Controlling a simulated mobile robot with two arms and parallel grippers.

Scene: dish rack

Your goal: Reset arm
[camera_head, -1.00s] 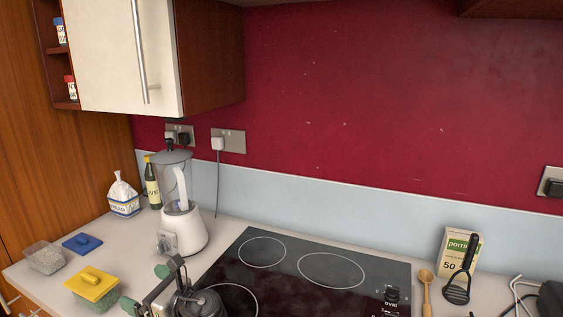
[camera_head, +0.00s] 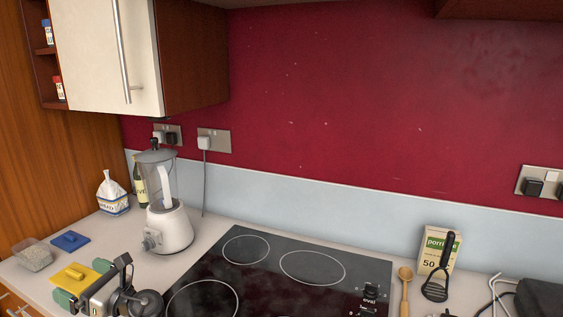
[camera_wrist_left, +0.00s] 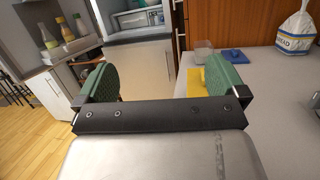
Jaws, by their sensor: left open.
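My left gripper (camera_head: 84,283) is at the lower left of the head view, its two green pads spread apart with nothing visible between them. In the head view it overlaps the container with the yellow lid (camera_head: 74,272) and hides part of it. In the left wrist view my left gripper (camera_wrist_left: 163,84) also shows wide open and empty. There the yellow lid (camera_wrist_left: 195,82) lies beyond the right-hand pad, partly hidden by it. Whether the gripper touches the container cannot be told. My right gripper is not in view.
A blender (camera_head: 167,212) stands right of the gripper, with the black hob (camera_head: 260,280) beyond it. A clear container (camera_head: 33,255), a blue lid (camera_head: 70,241) and a bread bag (camera_head: 112,192) stand on the left counter. A cabinet (camera_head: 95,60) hangs above.

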